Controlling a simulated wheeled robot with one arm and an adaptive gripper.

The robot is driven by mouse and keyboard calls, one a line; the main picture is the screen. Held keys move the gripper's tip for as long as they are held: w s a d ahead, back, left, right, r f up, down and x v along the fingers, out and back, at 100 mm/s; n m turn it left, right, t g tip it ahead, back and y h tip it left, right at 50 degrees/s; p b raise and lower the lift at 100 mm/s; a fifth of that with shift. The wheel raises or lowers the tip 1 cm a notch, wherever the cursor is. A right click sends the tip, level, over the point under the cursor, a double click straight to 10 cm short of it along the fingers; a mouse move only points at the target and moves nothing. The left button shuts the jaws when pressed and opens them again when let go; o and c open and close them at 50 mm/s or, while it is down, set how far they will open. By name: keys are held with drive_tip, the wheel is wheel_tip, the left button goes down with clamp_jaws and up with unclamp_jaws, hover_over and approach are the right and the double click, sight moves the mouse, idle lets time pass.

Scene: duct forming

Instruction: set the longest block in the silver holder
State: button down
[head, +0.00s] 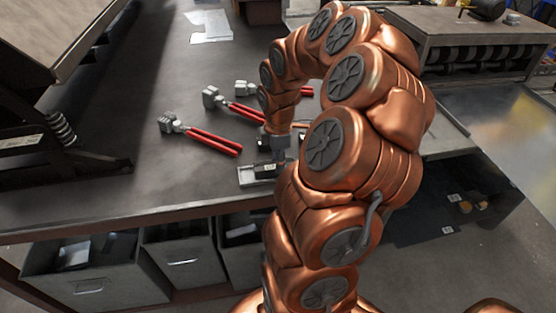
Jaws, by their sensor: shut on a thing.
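The silver holder (247,180) is a small flat tray on the grey workbench, near its front edge. A dark block (265,170) with a small pale label is at the holder, within or just above its right part; I cannot tell if it rests on the bottom. My gripper (281,160) points down at the holder's right end and is shut on this dark block. My copper arm hides part of the fingers and the right end of the holder. No other block is clear enough to compare lengths.
Several red-handled hand tools (212,139) lie left of and behind my gripper. White papers (209,25) lie at the back. A dark machine with a spring (60,126) stands at the left. Grey bins (92,285) sit under the bench. The bench left of the holder is clear.

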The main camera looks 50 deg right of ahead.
drive_tip(key=c, duration=0.7)
unclamp_jaws()
drive_tip(key=shift+o, duration=0.2)
wheel_tip(320, 180, up, 12)
drive_tip(key=shift+a, duration=0.1)
drive_tip(key=a+r+m, duration=0.2)
drive_tip(key=a, duration=1)
drive_tip(key=s+a+f+m+g, duration=0.1)
drive_tip(key=s+a+m, duration=0.3)
drive_tip(key=s+a, duration=0.4)
drive_tip(key=s+a+f+m, duration=0.4)
drive_tip(key=s+a, duration=0.4)
drive_tip(key=shift+s+a+m+g, duration=0.15)
drive_tip(key=shift+s+m+g, duration=0.15)
drive_tip(key=shift+s+g, duration=0.1)
